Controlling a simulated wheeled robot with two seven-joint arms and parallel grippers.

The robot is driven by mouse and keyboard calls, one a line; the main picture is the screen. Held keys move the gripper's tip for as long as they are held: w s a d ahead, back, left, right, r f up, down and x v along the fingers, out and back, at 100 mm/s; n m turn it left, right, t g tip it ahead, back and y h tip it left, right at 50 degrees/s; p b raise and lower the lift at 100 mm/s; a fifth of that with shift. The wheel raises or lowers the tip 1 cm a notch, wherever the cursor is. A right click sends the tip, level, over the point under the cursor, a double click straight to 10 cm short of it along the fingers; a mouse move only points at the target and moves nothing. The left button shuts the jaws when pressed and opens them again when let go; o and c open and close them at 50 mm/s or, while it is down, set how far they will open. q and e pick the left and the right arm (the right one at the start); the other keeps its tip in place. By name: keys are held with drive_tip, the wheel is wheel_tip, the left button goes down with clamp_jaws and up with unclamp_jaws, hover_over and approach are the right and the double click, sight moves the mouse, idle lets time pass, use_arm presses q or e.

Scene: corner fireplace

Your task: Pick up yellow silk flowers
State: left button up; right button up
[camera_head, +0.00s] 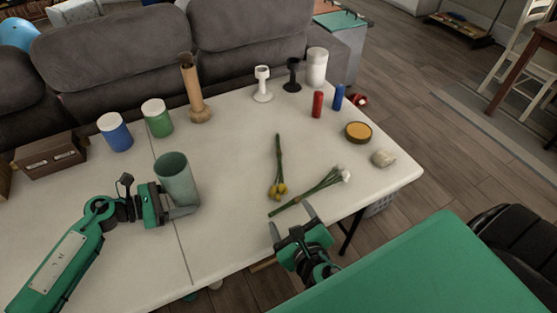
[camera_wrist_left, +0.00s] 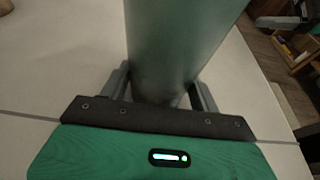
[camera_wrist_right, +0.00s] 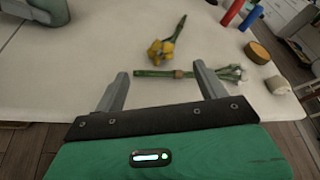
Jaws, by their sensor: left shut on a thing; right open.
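The yellow silk flowers (camera_head: 277,188) lie on the white table with their green stems pointing away from me; they also show in the right wrist view (camera_wrist_right: 161,48). A bunch of white flowers (camera_head: 325,183) lies beside them to the right, and in the right wrist view (camera_wrist_right: 225,72) it lies nearer to me than the yellow ones. My right gripper (camera_head: 292,219) is open and empty at the near table edge, short of both bunches. My left gripper (camera_head: 181,205) is shut on a grey-green cylindrical vase (camera_head: 176,180), which stands upright and fills the left wrist view (camera_wrist_left: 175,45).
The white table (camera_head: 235,150) also holds blue (camera_head: 115,135) and green jars (camera_head: 158,121), a wooden vase (camera_head: 197,100), candle holders (camera_head: 263,84), red (camera_head: 317,104) and blue cylinders (camera_head: 338,98), a yellow-topped round tin (camera_head: 358,132) and a pale stone-like lump (camera_head: 383,159). A grey sofa stands behind.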

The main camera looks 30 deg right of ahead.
sight(278, 194)
drive_tip(key=shift+w+d+n, duration=0.1)
drive_tip(key=shift+n, duration=0.2)
drive_tip(key=x, duration=1.1)
drive_tip(key=shift+w+f, duration=0.3)
drive_tip(key=c, duration=1.1)
